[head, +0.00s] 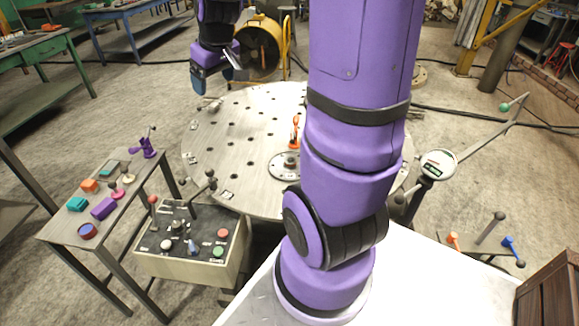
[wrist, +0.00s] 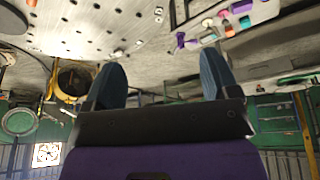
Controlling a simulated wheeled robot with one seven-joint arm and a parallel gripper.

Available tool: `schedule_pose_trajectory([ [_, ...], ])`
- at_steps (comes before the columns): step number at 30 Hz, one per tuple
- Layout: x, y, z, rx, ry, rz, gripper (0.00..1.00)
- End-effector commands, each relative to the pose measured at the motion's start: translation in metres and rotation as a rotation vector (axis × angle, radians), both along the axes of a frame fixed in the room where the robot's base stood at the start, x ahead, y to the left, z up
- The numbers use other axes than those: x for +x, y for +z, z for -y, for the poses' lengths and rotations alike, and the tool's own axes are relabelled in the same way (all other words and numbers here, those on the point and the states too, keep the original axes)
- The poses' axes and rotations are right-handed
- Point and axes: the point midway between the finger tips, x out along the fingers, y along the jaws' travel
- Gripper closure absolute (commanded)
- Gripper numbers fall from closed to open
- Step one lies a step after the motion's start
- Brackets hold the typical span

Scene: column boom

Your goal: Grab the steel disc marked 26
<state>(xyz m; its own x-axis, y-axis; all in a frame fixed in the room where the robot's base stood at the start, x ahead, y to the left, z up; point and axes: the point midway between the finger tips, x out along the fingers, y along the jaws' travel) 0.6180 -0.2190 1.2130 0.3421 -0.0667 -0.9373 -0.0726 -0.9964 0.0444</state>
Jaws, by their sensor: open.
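A round steel disc (head: 284,167) with a dark central knob lies on the large perforated round table (head: 225,140), just left of my arm. I cannot read a number on it, and my arm may hide part of the table. My gripper (head: 213,82) is above the far left rim of the table, well away from this disc. In the wrist view my gripper (wrist: 163,82) shows two blue fingers wide apart with nothing between them. The perforated table (wrist: 75,25) fills the upper left there, and no disc marked 26 is readable.
An orange clamp (head: 295,131) stands on the round table behind the disc. A control box (head: 190,262) with levers stands in front. A side table (head: 75,236) with coloured parts is at left. A dial gauge (head: 437,165) is at right. A yellow fan (head: 258,47) stands behind.

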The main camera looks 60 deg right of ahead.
Motion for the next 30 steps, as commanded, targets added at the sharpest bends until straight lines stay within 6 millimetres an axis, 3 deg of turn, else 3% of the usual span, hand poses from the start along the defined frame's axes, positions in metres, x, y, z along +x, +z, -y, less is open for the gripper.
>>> schedule_pose_trajectory([
  [1,0.007,-0.016,0.018,0.006,-0.016,-0.012,0.19],
  [6,0.022,-0.066,0.073,0.015,-0.047,-0.029,0.19],
  [12,0.025,-0.132,0.138,0.027,-0.090,-0.043,0.19],
  [21,-0.005,-0.245,0.224,0.049,-0.170,-0.061,0.19],
  [27,-0.032,-0.305,0.258,0.058,-0.215,-0.070,0.19],
  [30,-0.041,-0.323,0.266,0.059,-0.228,-0.072,0.19],
])
